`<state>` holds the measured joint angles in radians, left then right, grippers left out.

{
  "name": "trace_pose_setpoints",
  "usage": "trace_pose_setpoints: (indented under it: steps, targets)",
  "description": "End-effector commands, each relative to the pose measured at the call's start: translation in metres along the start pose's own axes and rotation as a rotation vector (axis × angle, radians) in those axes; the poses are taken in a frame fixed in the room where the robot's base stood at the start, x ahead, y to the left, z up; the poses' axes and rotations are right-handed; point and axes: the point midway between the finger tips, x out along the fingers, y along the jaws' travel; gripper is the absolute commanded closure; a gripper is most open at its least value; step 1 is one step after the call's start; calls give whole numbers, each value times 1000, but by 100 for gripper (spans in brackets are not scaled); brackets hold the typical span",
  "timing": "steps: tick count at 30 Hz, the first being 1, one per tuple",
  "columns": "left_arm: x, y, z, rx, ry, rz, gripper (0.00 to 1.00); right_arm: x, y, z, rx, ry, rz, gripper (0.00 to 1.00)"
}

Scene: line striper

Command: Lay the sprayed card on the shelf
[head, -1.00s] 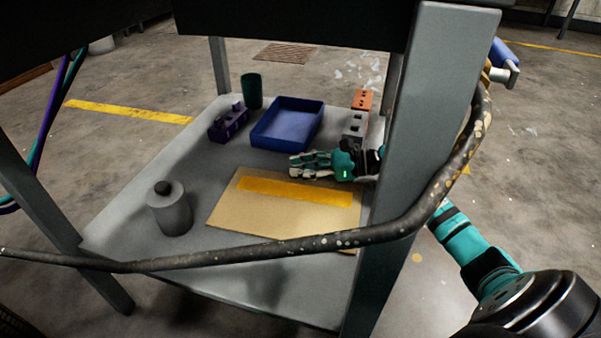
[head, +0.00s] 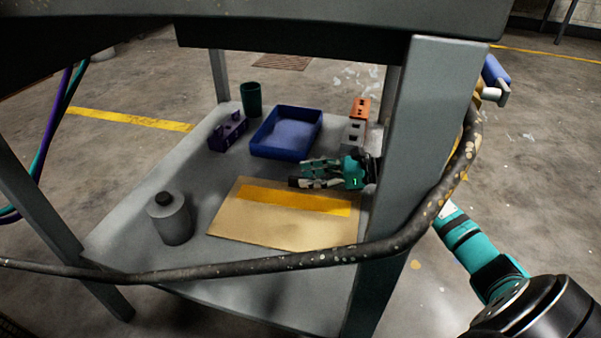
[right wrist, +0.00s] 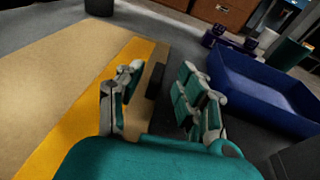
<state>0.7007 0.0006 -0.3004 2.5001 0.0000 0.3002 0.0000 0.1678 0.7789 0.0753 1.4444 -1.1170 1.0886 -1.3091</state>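The tan card (head: 270,226) with a yellow sprayed stripe (head: 295,198) lies flat on the grey shelf (head: 200,264). My right gripper (head: 298,174) is just at the card's far edge, beside the stripe. In the right wrist view the fingers (right wrist: 160,74) are spread apart, with a strip of the card (right wrist: 151,72) and a small dark patch visible between them. I see nothing clamped between the fingers. My left gripper is not in view.
A blue tray (head: 263,147), purple block (head: 227,133), green cup (head: 251,99), orange block (head: 361,108) and grey block (head: 354,133) stand behind. A grey canister (head: 172,222) is left of the card. A table leg (head: 410,150) and dark hose (head: 300,259) cross in front.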

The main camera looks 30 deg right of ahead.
Motion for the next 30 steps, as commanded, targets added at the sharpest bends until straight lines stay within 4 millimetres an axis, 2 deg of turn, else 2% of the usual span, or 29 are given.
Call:
trace_pose_setpoints:
  steps: [1, 6, 12, 18, 30]
  targets:
    - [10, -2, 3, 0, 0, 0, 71, -14, -1, 4, 3, 5, -3, 63]
    - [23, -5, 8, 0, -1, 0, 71, -51, 0, 4, 3, 5, -3, 63]
    - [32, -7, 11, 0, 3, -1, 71, -82, 0, 3, 2, 2, -1, 63]
    - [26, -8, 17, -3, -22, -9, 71, -94, 0, 1, 0, 1, -1, 63]
    - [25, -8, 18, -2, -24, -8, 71, -94, 0, 1, -1, 0, 0, 63]
